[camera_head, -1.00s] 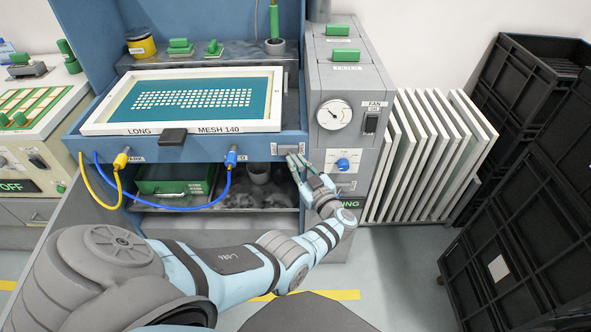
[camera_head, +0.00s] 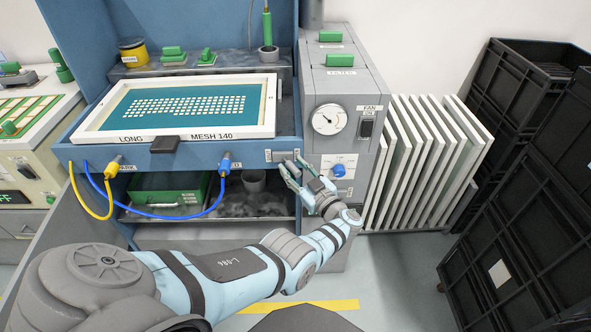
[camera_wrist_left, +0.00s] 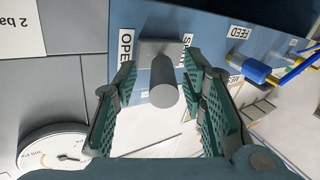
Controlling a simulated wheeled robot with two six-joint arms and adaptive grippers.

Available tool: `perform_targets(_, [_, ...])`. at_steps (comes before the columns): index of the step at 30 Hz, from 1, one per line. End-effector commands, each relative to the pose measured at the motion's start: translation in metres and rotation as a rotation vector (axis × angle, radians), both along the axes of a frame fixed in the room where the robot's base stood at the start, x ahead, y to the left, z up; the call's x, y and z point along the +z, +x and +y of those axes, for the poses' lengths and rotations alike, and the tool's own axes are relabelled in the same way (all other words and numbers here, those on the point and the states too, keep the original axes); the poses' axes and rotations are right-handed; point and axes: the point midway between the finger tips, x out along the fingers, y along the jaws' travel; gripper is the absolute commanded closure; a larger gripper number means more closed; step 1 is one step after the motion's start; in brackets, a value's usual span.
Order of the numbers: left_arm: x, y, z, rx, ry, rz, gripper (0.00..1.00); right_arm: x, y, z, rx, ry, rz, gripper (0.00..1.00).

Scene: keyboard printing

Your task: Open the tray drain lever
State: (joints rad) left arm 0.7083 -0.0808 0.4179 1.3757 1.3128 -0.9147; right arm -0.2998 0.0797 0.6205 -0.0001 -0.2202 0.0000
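The tray drain lever is a grey round handle (camera_wrist_left: 163,82) on a square grey plate, between OPEN and SHUT labels, in the left wrist view. In the head view its plate (camera_head: 283,155) is on the right front of the blue washout unit. My left gripper (camera_head: 292,168) is in front of the plate. In the left wrist view the gripper (camera_wrist_left: 158,95) is open, with one green ribbed finger on each side of the handle. Gaps show beside the handle, so it is not clasped. My right gripper is not in view.
A blue hose connector (camera_head: 225,163) and a yellow one (camera_head: 112,168) plug into the front panel. A grey cabinet with a gauge (camera_head: 327,119) and a blue knob (camera_head: 339,170) stands close right of the gripper. White frames (camera_head: 430,160) and black crates (camera_head: 520,200) are farther right.

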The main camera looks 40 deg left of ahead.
Motion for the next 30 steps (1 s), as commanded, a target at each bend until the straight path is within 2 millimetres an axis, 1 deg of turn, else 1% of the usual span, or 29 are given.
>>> perform_targets(5, [-0.001, -0.001, -0.002, 0.000, -0.001, 0.000, 0.62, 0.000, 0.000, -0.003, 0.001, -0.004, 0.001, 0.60])
perform_targets(7, [-0.001, -0.003, -0.008, -0.001, -0.002, 0.000, 0.62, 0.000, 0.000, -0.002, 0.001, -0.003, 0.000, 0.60])
perform_targets(15, [-0.001, -0.022, -0.060, -0.002, -0.003, 0.001, 0.62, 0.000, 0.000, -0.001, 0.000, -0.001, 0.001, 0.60])
perform_targets(18, [-0.001, -0.026, -0.069, 0.001, -0.001, 0.000, 0.62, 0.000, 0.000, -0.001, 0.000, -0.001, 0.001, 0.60])
perform_targets(30, [0.000, -0.026, -0.070, 0.000, 0.000, 0.000, 0.62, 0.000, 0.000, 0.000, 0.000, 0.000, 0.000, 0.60])
